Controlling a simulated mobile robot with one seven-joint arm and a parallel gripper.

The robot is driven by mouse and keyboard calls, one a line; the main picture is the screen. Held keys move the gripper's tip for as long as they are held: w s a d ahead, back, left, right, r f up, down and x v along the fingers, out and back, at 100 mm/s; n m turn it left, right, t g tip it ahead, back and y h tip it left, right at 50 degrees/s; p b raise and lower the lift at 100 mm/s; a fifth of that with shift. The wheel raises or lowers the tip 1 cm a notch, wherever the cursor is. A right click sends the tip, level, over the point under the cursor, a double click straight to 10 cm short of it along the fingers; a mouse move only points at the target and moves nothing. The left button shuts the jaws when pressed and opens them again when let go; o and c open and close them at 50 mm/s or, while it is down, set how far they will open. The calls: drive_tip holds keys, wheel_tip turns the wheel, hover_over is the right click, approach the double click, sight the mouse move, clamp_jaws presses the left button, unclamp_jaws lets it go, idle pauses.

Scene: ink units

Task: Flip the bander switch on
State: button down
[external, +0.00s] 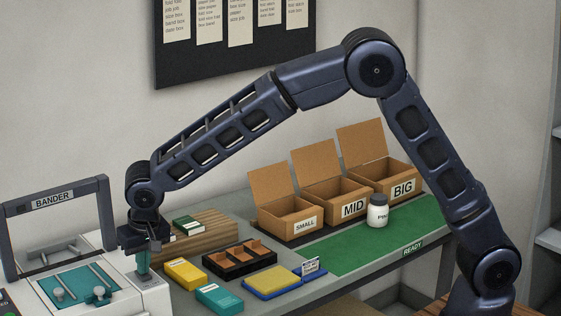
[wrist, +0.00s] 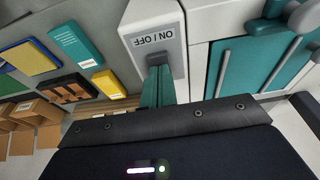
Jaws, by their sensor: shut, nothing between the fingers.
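The bander (external: 148,298) is a white machine at the left, with a dark arch labelled BANDER (external: 52,199) over a teal bed. In the wrist view its grey ON / OFF panel (wrist: 152,41) shows, with the label upside down. My gripper (external: 144,268) points down at the right end of the bander. In the wrist view the teal fingers of my gripper (wrist: 158,72) are shut with nothing between them, and their tips are at the panel below the label. The fingers hide part of the panel. I cannot tell the switch's position or whether they touch it.
Yellow (external: 184,273) and teal (external: 219,298) packs, a dark divided tray (external: 240,271) and a blue-yellow pad (external: 270,283) lie right of the bander. Open boxes SMALL, MID and BIG (external: 402,187) stand behind a green mat (external: 352,254) with a white jar (external: 377,213).

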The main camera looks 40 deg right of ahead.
drive_tip(key=shift+r, duration=0.1)
drive_tip(key=v, duration=1.3)
drive_tip(key=shift+s+r, duration=0.35)
drive_tip(key=shift+s, duration=0.05)
drive_tip(key=shift+w+a, duration=0.1)
drive_tip(key=shift+w, duration=0.55)
drive_tip(key=x, duration=1.4)
drive_tip(key=shift+w+r, duration=0.1)
drive_tip(key=shift+w, duration=0.2)
